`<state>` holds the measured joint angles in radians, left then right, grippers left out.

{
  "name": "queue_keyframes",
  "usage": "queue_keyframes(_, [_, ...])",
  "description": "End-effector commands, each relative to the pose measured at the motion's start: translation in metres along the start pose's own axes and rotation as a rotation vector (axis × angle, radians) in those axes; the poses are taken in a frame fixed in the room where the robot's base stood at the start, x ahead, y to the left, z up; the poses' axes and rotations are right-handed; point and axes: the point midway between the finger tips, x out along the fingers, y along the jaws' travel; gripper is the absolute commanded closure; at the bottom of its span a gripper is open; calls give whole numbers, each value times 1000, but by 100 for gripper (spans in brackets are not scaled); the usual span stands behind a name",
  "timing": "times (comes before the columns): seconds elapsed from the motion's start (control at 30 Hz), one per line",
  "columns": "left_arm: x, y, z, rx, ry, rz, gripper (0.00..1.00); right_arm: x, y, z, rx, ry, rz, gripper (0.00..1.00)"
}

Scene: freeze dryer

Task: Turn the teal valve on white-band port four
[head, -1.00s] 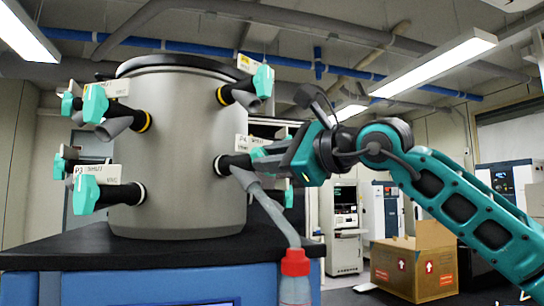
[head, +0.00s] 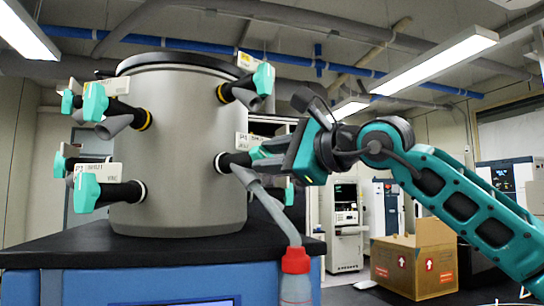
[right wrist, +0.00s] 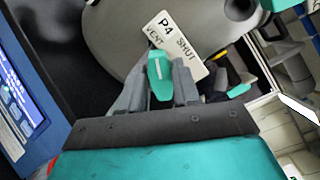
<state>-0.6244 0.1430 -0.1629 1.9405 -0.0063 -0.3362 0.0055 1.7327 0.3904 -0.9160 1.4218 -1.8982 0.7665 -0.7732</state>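The white-band port four (head: 224,163) sticks out from the right side of the grey drum (head: 180,190). Its tag (right wrist: 173,42) reads P4, VENT and SHUT in the right wrist view. The teal valve (right wrist: 160,76) of this port lies between the two grey fingers of my right gripper (right wrist: 158,85), which appear closed against its sides. In the head view my right gripper (head: 272,155) reaches the port from the right and hides most of this valve. My left gripper is not in view.
Other ports with teal valves (head: 95,101) (head: 86,188) stand out on the drum's left, and one (head: 263,80) is above my right gripper. A grey hose (head: 270,207) hangs from port four to a red-capped bottle (head: 296,261). A cardboard box (head: 415,262) stands at right.

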Motion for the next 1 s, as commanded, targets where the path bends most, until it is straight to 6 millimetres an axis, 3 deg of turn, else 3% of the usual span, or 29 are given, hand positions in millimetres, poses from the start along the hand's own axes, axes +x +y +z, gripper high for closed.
queue_keyframes(0.17, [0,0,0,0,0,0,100,0,0,0,1,0,0,53])
queue_keyframes(0.47, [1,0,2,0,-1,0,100,-5,0,-1,2,0,-1,53])
queue_keyframes(0.57, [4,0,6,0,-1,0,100,-18,1,-2,1,1,-2,53])
queue_keyframes(1.0, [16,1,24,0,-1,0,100,-109,1,-2,1,2,-2,53])
